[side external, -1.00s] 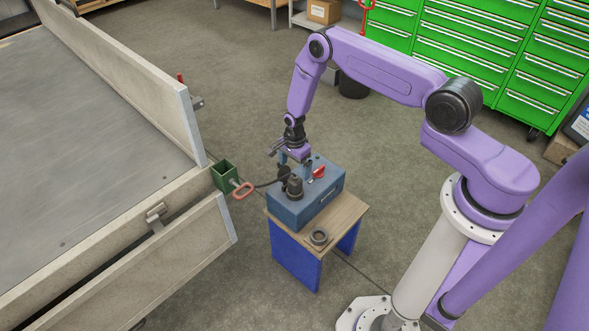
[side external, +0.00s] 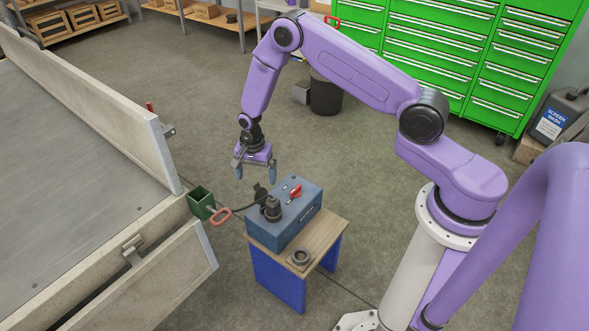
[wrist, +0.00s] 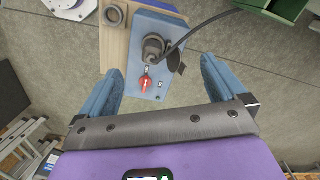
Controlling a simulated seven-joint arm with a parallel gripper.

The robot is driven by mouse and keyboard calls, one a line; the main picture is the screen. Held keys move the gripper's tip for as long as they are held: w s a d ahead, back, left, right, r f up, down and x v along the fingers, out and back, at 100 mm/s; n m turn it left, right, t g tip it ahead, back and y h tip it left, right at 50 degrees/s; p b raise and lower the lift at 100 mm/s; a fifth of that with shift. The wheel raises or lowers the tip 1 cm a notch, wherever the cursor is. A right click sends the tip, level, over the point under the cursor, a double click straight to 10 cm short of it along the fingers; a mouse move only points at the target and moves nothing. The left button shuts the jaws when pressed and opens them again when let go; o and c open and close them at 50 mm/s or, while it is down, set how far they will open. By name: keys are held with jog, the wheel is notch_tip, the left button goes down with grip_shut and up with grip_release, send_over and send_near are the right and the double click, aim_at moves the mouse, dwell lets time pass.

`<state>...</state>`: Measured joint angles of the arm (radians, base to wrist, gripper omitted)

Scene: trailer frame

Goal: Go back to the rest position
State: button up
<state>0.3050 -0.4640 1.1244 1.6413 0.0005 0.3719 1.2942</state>
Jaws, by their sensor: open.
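My gripper (side external: 255,171) is open and empty, in the air above and to the left of a blue box in the side view. Its two blue fingers also show wide apart in the wrist view (wrist: 160,88). The blue box (side external: 300,222) sits on a small wooden-topped stand (side external: 322,236) with blue sides. On the box are a red switch handle (side external: 295,191) and a dark round plug (side external: 272,207) with a black cable. In the wrist view the red handle (wrist: 146,83) lies ahead between the fingers, apart from them.
A dark ring (side external: 299,258) lies on the stand. Green drawer cabinets (side external: 440,60) and a black bin (side external: 325,95) are behind.

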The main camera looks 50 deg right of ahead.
jog(key=s+a+r+n, duration=0.5)
jog(key=s+r+n, duration=0.15)
jog(key=r, duration=0.35)
jog(key=s+a+r+n, duration=0.4)
jog(key=s+r+n, duration=0.2)
jog(key=s+r, duration=0.3)
jog(key=s+d+r+n, duration=0.3)
jog(key=s+r+n, duration=0.2)
jog(key=s, duration=0.5)
jog(key=s+d+r+n, duration=0.3)
jog(key=s+r+n, duration=0.1)
jog(key=s+n, duration=0.4)
jog(key=shift+s+r, duration=0.4)
jog(key=shift+s, duration=0.75)
